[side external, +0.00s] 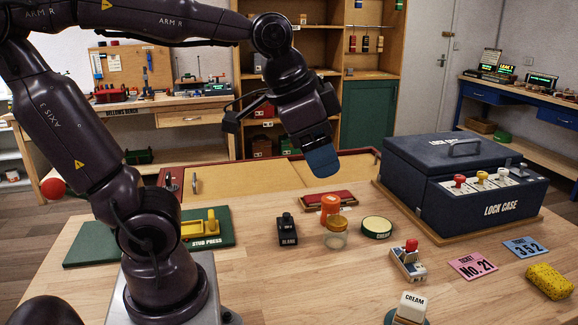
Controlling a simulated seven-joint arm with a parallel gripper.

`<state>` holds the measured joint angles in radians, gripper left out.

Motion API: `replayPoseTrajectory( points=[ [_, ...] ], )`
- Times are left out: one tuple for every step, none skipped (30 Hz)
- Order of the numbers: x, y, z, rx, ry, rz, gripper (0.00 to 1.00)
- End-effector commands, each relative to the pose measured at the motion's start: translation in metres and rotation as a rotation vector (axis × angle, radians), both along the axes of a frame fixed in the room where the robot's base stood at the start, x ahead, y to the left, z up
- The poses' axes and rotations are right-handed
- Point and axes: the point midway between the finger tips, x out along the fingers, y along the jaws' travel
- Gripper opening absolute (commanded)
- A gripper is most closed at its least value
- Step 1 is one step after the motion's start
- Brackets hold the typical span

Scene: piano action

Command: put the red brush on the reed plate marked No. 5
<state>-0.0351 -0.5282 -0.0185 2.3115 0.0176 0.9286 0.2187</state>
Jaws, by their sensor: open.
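My gripper (322,158) hangs from the arm above the back middle of the table, pointing down, with a blue finger end in view. It is open, and I see nothing held in it. Below it lies a flat dark-red piece (317,203), partly behind an orange-red jar; I cannot tell whether it is a brush. I cannot make out a clear red brush. No plate marked No. 5 is readable. A pink card (473,267) reads "TICKET No. 21".
Near the middle stand a black stamp (288,232), the orange-red jar (330,206) and a round green-rimmed tin (377,227). The dark blue lock case (480,205) fills the back right. A yellow stud press (200,229) is at left, a yellow sponge (549,281) at right.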

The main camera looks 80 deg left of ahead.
Motion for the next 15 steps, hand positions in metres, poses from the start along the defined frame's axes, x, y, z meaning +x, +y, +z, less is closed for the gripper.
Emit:
replayPoseTrajectory(
  points=[
    [-0.016, -0.002, -0.004, -0.031, -0.023, 0.046, 0.63],
    [-0.022, -0.003, -0.007, -0.05, -0.033, 0.073, 0.63],
    [-0.03, -0.004, -0.01, -0.071, -0.044, 0.104, 0.63],
    [-0.034, -0.005, -0.013, -0.085, -0.051, 0.123, 0.63],
    [-0.038, -0.005, -0.015, -0.097, -0.056, 0.14, 0.63],
    [-0.042, -0.006, -0.017, -0.108, -0.061, 0.156, 0.63],
    [-0.044, -0.006, -0.018, -0.115, -0.064, 0.166, 0.63],
    [-0.045, -0.006, -0.019, -0.12, -0.066, 0.173, 0.63],
    [-0.046, -0.007, -0.02, -0.124, -0.066, 0.179, 0.63],
    [-0.047, -0.007, -0.021, -0.125, -0.066, 0.181, 0.63],
    [-0.047, -0.007, -0.021, -0.126, -0.066, 0.182, 0.63],
    [-0.047, -0.006, -0.021, -0.126, -0.066, 0.183, 0.63],
    [-0.047, -0.007, -0.021, -0.126, -0.066, 0.182, 0.63],
    [-0.047, -0.006, -0.021, -0.126, -0.066, 0.182, 0.63],
    [-0.047, -0.006, -0.02, -0.125, -0.066, 0.181, 0.63]
  ],
)
